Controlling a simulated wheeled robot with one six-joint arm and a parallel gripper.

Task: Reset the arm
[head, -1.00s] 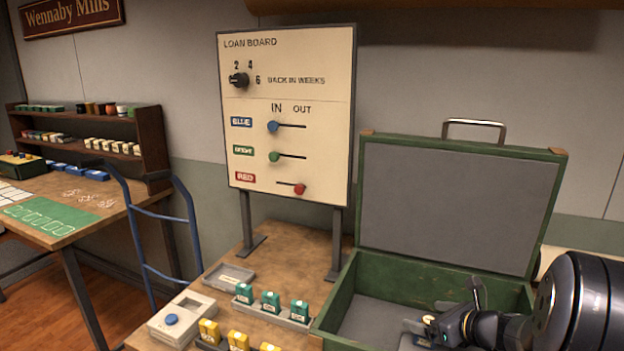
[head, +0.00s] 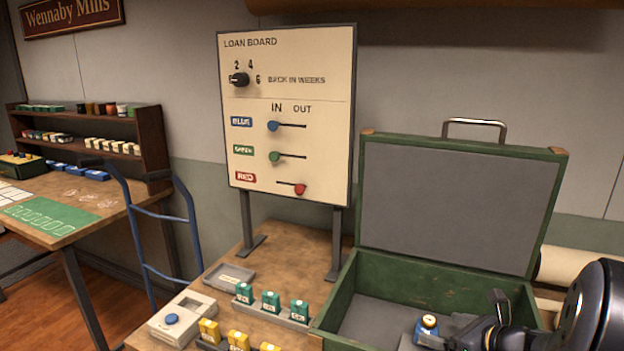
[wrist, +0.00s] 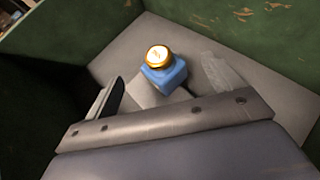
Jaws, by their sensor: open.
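My gripper (head: 462,328) is low inside the green case at the bottom right of the head view. In the wrist view my gripper (wrist: 163,76) is open, with one finger on each side. A small blue bottle with a gold-rimmed cap (head: 428,324) stands upright in the case, left of my gripper in the head view. In the wrist view the bottle (wrist: 165,75) shows ahead, between the spread fingers and not clasped. My gripper hides part of the case floor.
The open green case (head: 425,268) has its lid raised at the back. The loan board (head: 285,215) stands left of it. A rack of green-topped pieces (head: 290,319), several yellow pieces (head: 238,340) and a blue-button box (head: 180,318) lie left of the case.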

